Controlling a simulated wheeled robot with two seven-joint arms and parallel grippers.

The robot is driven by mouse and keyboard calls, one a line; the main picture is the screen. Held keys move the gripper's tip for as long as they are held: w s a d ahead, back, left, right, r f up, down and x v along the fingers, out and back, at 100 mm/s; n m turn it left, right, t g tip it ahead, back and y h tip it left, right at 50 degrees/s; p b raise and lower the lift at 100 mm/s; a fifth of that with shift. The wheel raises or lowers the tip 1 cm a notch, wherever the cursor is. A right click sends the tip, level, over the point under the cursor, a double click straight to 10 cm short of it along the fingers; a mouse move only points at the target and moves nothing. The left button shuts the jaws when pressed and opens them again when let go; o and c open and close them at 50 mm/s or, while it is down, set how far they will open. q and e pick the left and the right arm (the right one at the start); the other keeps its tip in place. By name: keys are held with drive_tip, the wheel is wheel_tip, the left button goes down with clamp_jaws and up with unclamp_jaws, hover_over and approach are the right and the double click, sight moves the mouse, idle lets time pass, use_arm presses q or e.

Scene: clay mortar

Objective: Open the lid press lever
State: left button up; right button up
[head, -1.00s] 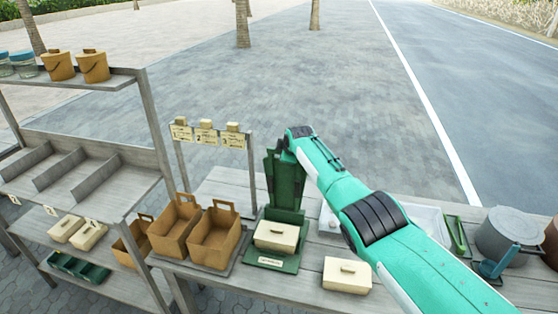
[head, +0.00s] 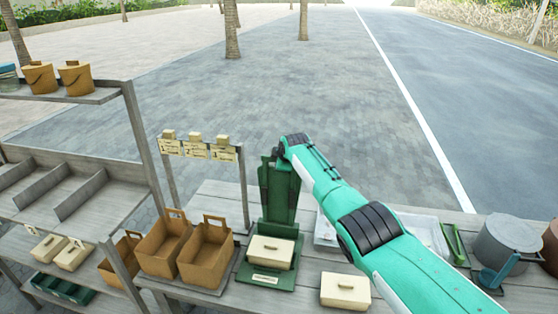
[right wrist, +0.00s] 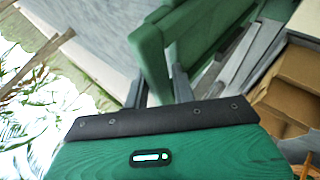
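The green lid press (head: 281,197) stands on the wooden table, its tall column upright above a green base. A cream lidded block (head: 270,251) sits on that base. My right arm comes in from the right and ends at the top of the press, where its gripper is hidden in the head view. In the right wrist view, my right gripper (right wrist: 158,90) has its two dark fingers on either side of a green bar, the lever (right wrist: 150,62), and seems closed on it. My left gripper is not in view.
Brown bins (head: 205,252) stand left of the press. A second cream block (head: 345,290) lies to its right. A small sign rack (head: 197,152) is behind. A grey pot (head: 505,242) stands at far right. Shelves fill the left side.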

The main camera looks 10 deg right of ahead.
drive_tip(key=shift+o, duration=0.7)
drive_tip(key=shift+w+d+f, duration=0.1)
drive_tip(key=shift+f, duration=0.05)
drive_tip(key=shift+s+r, duration=0.25)
drive_tip(key=shift+r, duration=0.15)
drive_tip(key=b+v, duration=0.2)
drive_tip(key=v, duration=1.1)
drive_tip(key=shift+f, duration=0.15)
